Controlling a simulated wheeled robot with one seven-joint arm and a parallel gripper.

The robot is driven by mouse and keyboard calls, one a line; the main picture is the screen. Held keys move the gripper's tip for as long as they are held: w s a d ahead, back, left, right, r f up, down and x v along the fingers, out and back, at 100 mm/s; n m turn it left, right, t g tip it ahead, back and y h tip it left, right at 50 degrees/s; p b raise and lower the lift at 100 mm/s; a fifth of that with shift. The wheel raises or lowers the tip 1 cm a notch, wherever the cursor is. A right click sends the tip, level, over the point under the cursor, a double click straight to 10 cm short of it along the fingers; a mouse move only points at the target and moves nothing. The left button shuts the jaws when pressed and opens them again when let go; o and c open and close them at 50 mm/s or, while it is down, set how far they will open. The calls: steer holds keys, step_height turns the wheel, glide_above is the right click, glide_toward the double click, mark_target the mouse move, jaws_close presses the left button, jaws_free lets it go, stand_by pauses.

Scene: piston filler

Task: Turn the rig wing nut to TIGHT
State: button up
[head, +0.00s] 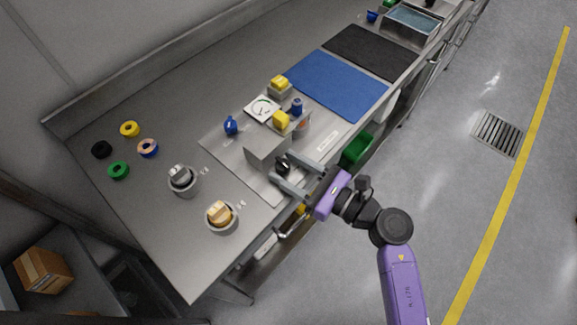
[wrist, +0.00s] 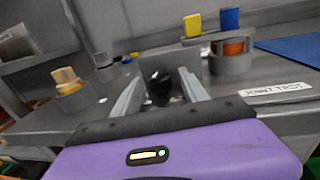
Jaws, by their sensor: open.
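A grey box-shaped rig (head: 267,147) stands on a metal plate on the bench. A small black part, which looks like the wing nut (head: 283,165), is on the rig's side facing my arm. In the wrist view the black wing nut (wrist: 159,86) lies between my two fingers, dark and blurred, so its wing angle and any TIGHT mark cannot be read. My gripper (head: 282,170) is open, with its fingers on either side of the nut. The wrist view also shows the open gripper (wrist: 161,78). I cannot tell whether a finger touches the nut.
Two round bases with a grey knob (head: 181,175) and a tan knob (head: 219,212) stand left of the rig. A gauge (head: 263,107), yellow blocks and blue parts sit behind it. Several coloured rings lie far left. A blue mat (head: 335,85) lies farther along the bench.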

jaws_close()
steer(key=shift+s+m+t, duration=0.1)
steer(key=shift+m+t, duration=0.2)
steer(key=shift+t, duration=0.1)
steer(key=m+t+h, duration=0.1)
steer(key=m+t+h+p, duration=0.1)
steer(key=t+h, duration=0.1)
steer(key=shift+s+a+m, duration=0.15)
steer(key=shift+m, duration=0.25)
steer(key=shift+a+m+t+h+p, duration=0.15)
steer(key=shift+m+t+h+p, duration=0.15)
steer(key=shift+m+t+h, duration=1.2)
steer(key=shift+h, duration=0.3)
jaws_free()
